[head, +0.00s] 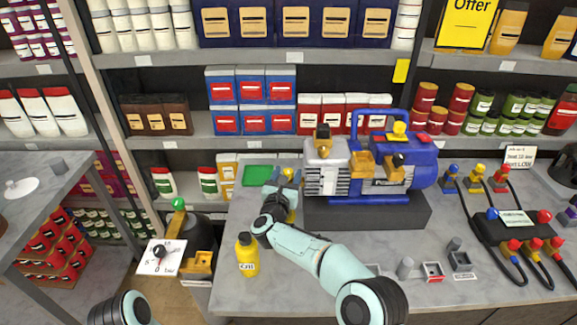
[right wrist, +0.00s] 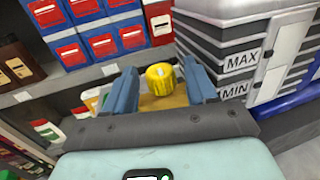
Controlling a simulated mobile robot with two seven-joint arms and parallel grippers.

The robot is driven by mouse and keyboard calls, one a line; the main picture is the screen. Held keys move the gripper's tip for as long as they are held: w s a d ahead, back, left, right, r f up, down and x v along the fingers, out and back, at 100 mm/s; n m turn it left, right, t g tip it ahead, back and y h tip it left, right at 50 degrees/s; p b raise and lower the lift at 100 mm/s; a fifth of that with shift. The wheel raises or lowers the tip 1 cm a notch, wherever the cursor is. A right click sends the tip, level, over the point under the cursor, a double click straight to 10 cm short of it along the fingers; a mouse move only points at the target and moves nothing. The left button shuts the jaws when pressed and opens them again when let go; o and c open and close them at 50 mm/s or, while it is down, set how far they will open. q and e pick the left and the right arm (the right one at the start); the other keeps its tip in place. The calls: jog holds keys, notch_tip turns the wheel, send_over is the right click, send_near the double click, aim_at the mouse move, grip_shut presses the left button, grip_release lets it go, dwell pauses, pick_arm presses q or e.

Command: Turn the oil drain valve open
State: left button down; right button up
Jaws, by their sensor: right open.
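The vacuum pump (head: 420,165) has a blue motor, a blue frame and a finned grey housing (head: 325,183), and stands on a dark base on the counter. The housing's MAX and MIN labels show in the right wrist view (right wrist: 240,62). My right gripper (head: 287,180) is just left of the housing, with its blue fingers open. A yellow knob (right wrist: 160,78) over a brass-coloured part (right wrist: 163,102) is between the fingers, with gaps visible at its sides. I take it for the drain valve. It also shows in the head view (head: 289,173). My left gripper is out of view.
A yellow oil bottle (head: 246,255) stands on the counter left of my right arm. A gauge (head: 162,257) is at lower left. Cables with red and yellow plugs (head: 515,245) lie to the right. Stocked shelves (head: 290,57) stand behind the counter.

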jog(key=shift+p+x, duration=0.3)
jog(key=shift+x, duration=0.6)
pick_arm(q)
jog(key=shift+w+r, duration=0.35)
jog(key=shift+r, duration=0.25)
pick_arm(e)
jog(key=shift+c, duration=0.3)
